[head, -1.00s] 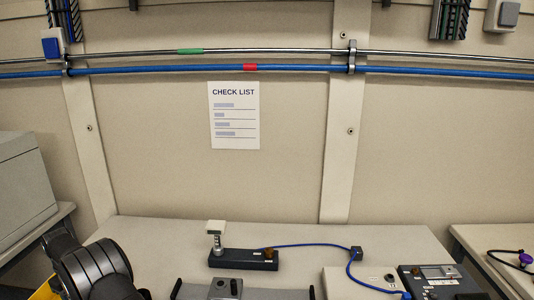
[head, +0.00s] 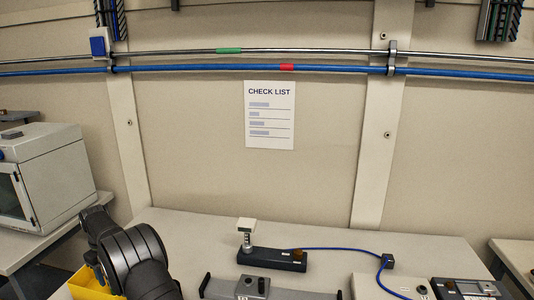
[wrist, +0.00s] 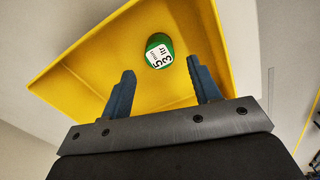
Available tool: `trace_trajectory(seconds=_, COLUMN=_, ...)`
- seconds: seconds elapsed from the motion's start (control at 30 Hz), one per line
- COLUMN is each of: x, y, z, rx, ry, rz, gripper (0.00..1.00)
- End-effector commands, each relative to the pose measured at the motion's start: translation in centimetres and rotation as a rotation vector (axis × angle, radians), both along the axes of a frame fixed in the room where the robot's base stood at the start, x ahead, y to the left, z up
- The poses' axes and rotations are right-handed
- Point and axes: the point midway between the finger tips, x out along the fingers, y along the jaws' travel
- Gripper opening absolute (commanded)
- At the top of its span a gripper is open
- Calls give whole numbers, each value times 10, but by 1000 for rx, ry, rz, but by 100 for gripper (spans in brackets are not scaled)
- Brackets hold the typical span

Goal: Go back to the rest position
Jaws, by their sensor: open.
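My gripper (wrist: 164,90) shows in the wrist view with its two blue fingers spread apart and nothing between them. It is over a yellow bin (wrist: 85,60). A green round piece with a white label (wrist: 160,52) lies in the bin, beyond the fingertips and apart from them. In the head view my arm is at the lower left, and my gripper is out of sight there. The yellow bin (head: 92,285) shows partly behind my arm.
A table (head: 190,225) holds a black base with a white-topped post (head: 272,258), a blue cable (head: 345,250), a grey fixture (head: 250,287) and a control box (head: 465,288). A grey cabinet (head: 50,175) stands at the left. A check list (head: 270,115) hangs on the wall.

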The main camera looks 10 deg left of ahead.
Motion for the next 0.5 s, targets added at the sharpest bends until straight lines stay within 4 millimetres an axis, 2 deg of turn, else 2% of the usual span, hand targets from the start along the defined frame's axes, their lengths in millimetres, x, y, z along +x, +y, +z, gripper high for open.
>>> trace_trajectory(seconds=0.03, x=0, y=-1, z=-13, rx=-4, ry=2, rz=0, gripper=57)
trace_trajectory(seconds=0.27, x=-1, y=-1, z=-59, rx=-3, ry=2, rz=0, gripper=57)
trace_trajectory(seconds=0.3, x=0, y=0, z=-59, rx=0, ry=0, rz=0, gripper=57)
trace_trajectory(seconds=0.5, x=0, y=0, z=-12, rx=3, ry=-2, rz=0, gripper=57)
